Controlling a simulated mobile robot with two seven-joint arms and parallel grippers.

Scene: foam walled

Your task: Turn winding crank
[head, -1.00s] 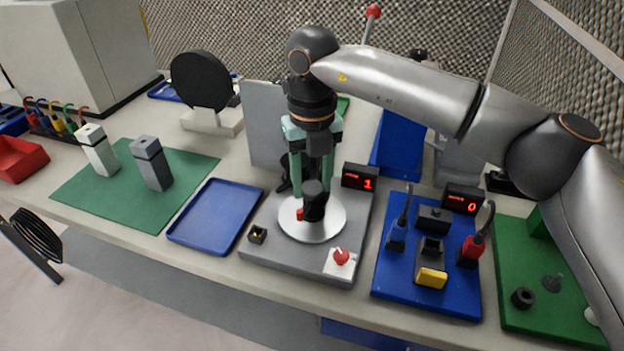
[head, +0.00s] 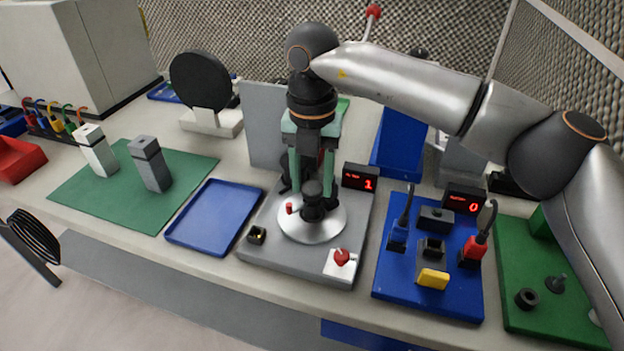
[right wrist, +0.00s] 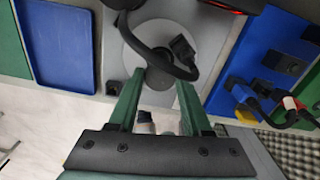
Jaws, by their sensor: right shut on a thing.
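The winding crank is a black post with a knob (head: 312,188) on a round silver disc (head: 325,230), set on a grey base plate (head: 290,258). A small red peg (head: 290,208) stands at the left of the post. My right gripper (head: 313,182) points down from above, its green fingers shut on the black crank part. In the right wrist view the fingertips (right wrist: 160,82) straddle a dark round part, and a black curved piece (right wrist: 150,45) lies just beyond. The exact contact is partly hidden. My left gripper is not in view.
A display reading 1 (head: 360,178) and a red button (head: 341,257) sit on the crank's base. A blue tray (head: 212,217) lies left. A blue board (head: 425,298) with plugs and a green board (head: 550,318) lie right. A grey panel (head: 263,125) stands behind.

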